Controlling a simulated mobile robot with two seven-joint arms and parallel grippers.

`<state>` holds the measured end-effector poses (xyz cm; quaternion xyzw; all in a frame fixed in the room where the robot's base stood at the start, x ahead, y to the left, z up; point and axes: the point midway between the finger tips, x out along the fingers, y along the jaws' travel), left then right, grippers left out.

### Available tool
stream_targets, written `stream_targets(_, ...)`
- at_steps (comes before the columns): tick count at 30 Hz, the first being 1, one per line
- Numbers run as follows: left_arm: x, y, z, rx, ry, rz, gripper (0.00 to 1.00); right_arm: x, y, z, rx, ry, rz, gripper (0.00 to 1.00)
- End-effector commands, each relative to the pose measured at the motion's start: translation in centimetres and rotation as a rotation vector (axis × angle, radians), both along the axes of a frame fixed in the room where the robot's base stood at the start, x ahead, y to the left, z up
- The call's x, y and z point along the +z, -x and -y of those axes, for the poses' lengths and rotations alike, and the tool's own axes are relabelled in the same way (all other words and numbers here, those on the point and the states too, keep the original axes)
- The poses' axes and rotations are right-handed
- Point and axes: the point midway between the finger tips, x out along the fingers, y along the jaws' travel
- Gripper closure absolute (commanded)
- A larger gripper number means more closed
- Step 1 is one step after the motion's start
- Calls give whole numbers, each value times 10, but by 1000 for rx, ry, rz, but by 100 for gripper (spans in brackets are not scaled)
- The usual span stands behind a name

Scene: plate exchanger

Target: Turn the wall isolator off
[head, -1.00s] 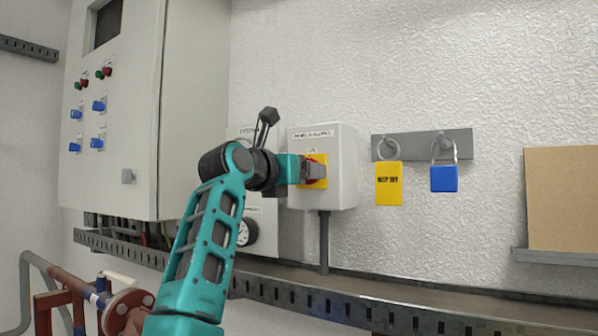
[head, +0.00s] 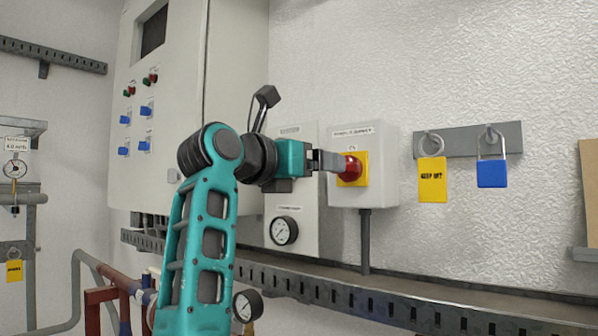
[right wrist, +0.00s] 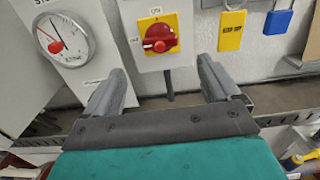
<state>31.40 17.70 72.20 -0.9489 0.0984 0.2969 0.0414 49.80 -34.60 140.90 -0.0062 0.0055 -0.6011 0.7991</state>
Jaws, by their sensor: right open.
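The wall isolator is a pale box (head: 384,150) on the wall with a yellow plate (head: 357,181) and a red rotary handle (head: 350,168). In the right wrist view the red handle (right wrist: 158,38) lies roughly crosswise, below an "ON" mark (right wrist: 155,11). My right gripper (head: 334,161) is just left of the handle in the head view, its fingertips overlapping the handle's edge. In the right wrist view the right gripper (right wrist: 162,72) is open and empty, with the handle beyond its fingertips. My left gripper is not in view.
A yellow tag (head: 432,186) and a blue padlock (head: 492,174) hang from a grey rail right of the isolator. A panel with a gauge (head: 284,231) and a large cabinet (head: 180,110) stand left. A slotted tray (head: 400,305) runs below.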

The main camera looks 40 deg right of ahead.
Motion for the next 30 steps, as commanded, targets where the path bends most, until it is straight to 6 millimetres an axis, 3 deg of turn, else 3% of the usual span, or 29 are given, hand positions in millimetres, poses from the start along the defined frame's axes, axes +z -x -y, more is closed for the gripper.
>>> stream_targets(3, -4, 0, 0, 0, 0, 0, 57, -1, 4, -16, 1, 1, 0, 11)
stream_targets(9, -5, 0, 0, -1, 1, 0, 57, -1, 8, -28, 1, -1, -1, 11)
stream_targets(30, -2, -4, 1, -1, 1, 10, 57, 0, 8, -29, 1, -1, 0, 11)
